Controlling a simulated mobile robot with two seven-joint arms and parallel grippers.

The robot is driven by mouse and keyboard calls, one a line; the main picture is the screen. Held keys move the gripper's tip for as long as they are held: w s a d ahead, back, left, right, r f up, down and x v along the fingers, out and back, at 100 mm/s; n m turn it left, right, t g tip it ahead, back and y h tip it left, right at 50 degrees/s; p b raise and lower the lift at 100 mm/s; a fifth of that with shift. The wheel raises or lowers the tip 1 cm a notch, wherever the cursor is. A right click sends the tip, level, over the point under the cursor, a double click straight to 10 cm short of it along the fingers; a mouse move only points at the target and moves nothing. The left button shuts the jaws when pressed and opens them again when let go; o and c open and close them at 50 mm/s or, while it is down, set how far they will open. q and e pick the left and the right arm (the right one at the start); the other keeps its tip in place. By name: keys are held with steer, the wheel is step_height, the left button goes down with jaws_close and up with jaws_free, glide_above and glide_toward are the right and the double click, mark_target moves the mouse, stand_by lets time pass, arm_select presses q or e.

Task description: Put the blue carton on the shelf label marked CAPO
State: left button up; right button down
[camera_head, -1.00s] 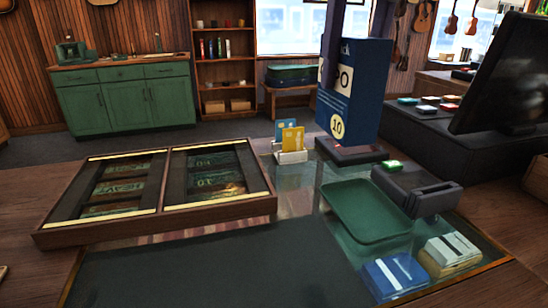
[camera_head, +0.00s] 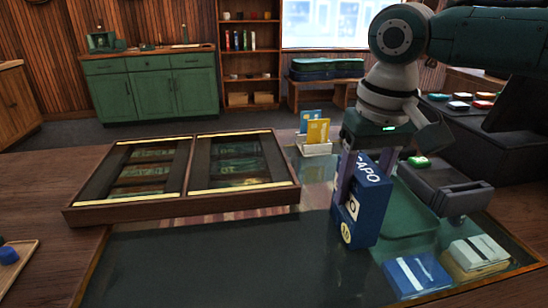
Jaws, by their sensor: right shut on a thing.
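The blue carton (camera_head: 371,217), with CAPO and 10 in print on its faces, stands roughly upright over the glass-topped counter, right of centre. My right gripper (camera_head: 364,182) comes down from the upper right and is shut on the carton's upper part, a finger at each side. I cannot tell whether the carton's base touches the counter. I cannot make out a shelf label marked CAPO; the only CAPO lettering I can read is on the carton. My left gripper is not in view.
A wooden two-panel case (camera_head: 180,203) lies left of the carton. A card stand (camera_head: 314,148) is behind it. A green tray (camera_head: 412,228), partly hidden, and a dark device (camera_head: 462,203) are to its right. A blue packet (camera_head: 418,276) and a pale packet (camera_head: 476,254) lie in front. The dark mat (camera_head: 230,262) is clear.

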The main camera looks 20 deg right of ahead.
steer(key=shift+f, duration=0.15)
steer(key=shift+c, duration=1.1)
jaws_free()
